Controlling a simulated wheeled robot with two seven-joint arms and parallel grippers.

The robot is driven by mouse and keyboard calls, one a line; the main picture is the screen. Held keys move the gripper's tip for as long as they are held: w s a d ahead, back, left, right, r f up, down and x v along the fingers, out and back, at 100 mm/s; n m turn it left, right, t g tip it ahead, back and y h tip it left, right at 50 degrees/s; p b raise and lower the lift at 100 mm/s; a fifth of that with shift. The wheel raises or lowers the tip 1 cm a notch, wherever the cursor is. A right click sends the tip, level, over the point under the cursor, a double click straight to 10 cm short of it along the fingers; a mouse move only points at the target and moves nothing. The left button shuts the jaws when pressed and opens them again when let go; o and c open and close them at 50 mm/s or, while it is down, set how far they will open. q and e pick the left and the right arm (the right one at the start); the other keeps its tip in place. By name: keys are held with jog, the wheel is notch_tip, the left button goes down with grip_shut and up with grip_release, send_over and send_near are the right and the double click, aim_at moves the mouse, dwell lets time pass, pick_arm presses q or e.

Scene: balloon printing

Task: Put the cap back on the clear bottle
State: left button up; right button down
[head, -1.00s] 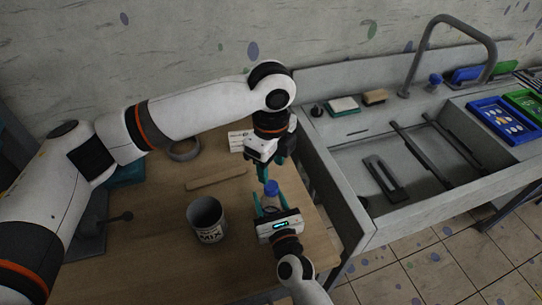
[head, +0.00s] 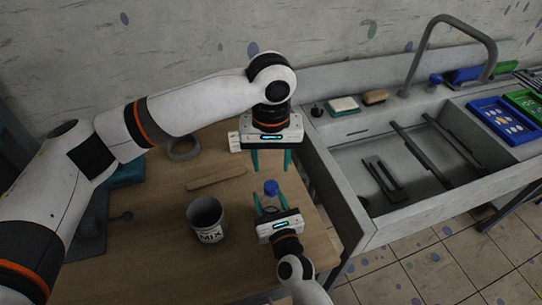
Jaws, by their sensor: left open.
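The clear bottle (head: 271,203) stands near the right part of the wooden table, with the blue cap (head: 271,187) at its top. How firmly the cap sits cannot be told. My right gripper (head: 271,203) comes from the front, with its teal fingers on both sides of the bottle, seemingly closed on it. My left gripper (head: 272,166) is open and empty, above and behind the cap, fingers pointing down, apart from the cap.
A grey sink (head: 395,180) borders the table on the right.

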aim_at(271, 185)
pick_arm(q)
jog(key=n, duration=0.4)
jog(key=shift+r, duration=0.1)
jog(key=n, duration=0.4)
jog(key=shift+r, duration=0.1)
jog(key=shift+f, duration=4)
jog(key=shift+c, duration=0.6)
